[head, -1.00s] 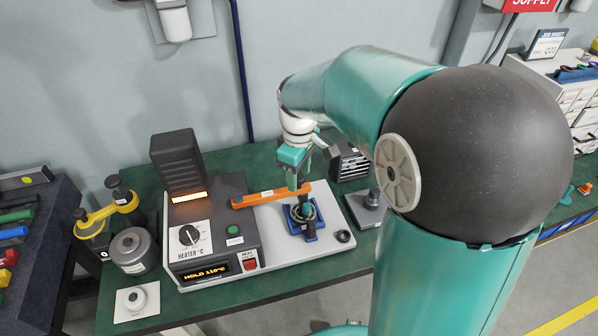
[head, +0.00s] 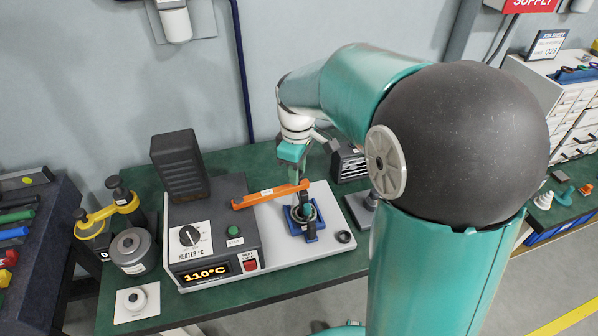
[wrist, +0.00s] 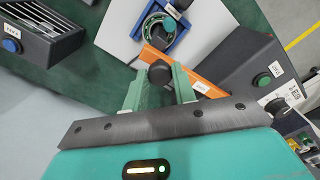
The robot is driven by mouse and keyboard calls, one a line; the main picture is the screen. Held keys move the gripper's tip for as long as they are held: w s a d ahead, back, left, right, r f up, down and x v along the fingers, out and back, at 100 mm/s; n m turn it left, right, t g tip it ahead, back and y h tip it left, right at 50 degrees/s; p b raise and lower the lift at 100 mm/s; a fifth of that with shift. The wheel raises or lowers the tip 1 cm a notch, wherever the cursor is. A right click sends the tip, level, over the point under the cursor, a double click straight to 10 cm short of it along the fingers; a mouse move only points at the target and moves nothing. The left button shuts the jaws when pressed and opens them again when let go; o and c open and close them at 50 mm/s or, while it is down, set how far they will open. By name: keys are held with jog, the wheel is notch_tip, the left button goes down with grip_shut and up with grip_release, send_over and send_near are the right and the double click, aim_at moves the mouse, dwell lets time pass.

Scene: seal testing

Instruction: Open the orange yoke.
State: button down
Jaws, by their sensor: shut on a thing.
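The orange yoke (head: 270,194) is a long bar over the white plate of the heater unit. Its left end is at the heater housing; its right end is raised a little, so the bar looks slightly tilted. In the wrist view the yoke (wrist: 195,78) runs behind my fingers. My gripper (head: 300,170) is at the yoke's right end. In the wrist view my gripper (wrist: 158,76) is shut on a dark knob (wrist: 159,72) at the yoke. Below is a blue fixture (head: 303,222) holding a green ring (wrist: 160,31), partly hidden in the head view.
The heater housing (head: 210,255) reads 110°C and has a red switch and a dark tower (head: 180,165). A yellow-handled device (head: 105,212) and grey cylinder (head: 132,250) stand left. A black vented box (head: 348,163) and grey block (head: 362,208) stand right.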

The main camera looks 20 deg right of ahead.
jog(key=shift+w+n, duration=0.4)
jog(key=shift+w, duration=0.1)
jog(key=w+a+n, duration=0.7)
jog(key=w+n, duration=0.3)
jog(key=shift+w, duration=0.2)
jog(key=shift+a, duration=0.15)
jog(key=c, duration=1.1)
grip_release()
jog(key=shift+c, duration=0.2)
